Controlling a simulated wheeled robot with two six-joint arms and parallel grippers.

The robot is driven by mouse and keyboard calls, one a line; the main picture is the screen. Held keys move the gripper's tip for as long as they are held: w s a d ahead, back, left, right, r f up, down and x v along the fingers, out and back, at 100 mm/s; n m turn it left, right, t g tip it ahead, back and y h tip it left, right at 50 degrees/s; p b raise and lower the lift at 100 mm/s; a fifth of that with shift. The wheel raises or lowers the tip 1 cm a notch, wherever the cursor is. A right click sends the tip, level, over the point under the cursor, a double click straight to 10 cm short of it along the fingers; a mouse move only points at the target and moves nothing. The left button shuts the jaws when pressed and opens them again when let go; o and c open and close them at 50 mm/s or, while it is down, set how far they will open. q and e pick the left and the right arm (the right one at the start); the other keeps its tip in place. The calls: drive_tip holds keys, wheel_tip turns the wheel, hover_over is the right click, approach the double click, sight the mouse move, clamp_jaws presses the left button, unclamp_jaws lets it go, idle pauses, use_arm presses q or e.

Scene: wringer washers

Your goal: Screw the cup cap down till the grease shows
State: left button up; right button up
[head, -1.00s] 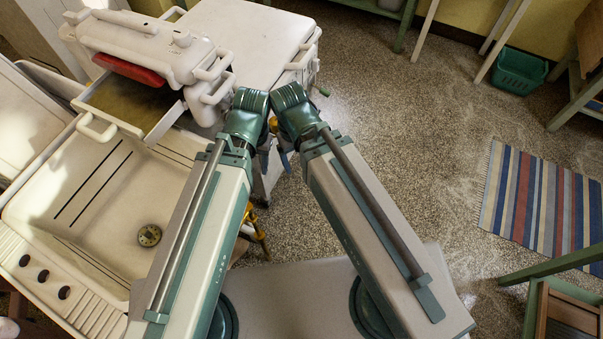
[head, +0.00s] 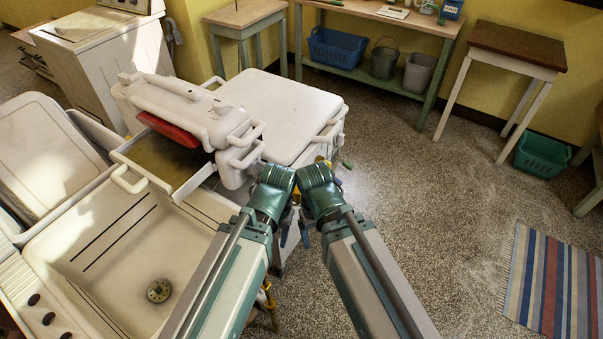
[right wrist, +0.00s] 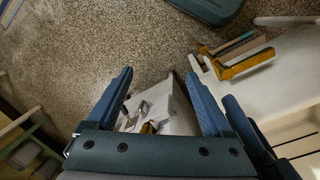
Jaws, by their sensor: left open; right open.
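The wringer washer (head: 275,115) with its white wringer head (head: 190,110) stands at the centre left in the head view. Its pale side (right wrist: 178,115) shows between my right gripper's fingers in the right wrist view. A small grey metal part (right wrist: 142,108) sits there; I cannot tell whether it is the cup cap. No grease can be made out. My right gripper (right wrist: 160,88) has two blue fingers wide apart, with nothing between them.
A white sink (head: 120,262) lies at the left, close to my left arm. The speckled floor (head: 420,200) right of the washer is clear.

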idle(0.3)
drive_tip(key=n+y, duration=0.1)
drive_tip(key=n, duration=0.9)
hover_over(298, 192)
drive_tip(key=w, duration=0.1)
wheel_tip(298, 192, down, 14)
drive_tip(key=b, duration=1.3)
drive_tip(key=shift+w+r, duration=0.1)
drive_tip(key=shift+r, duration=0.15)
drive_tip(key=shift+r, duration=0.1)
clamp_jaws()
drive_tip(key=shift+m, duration=0.3)
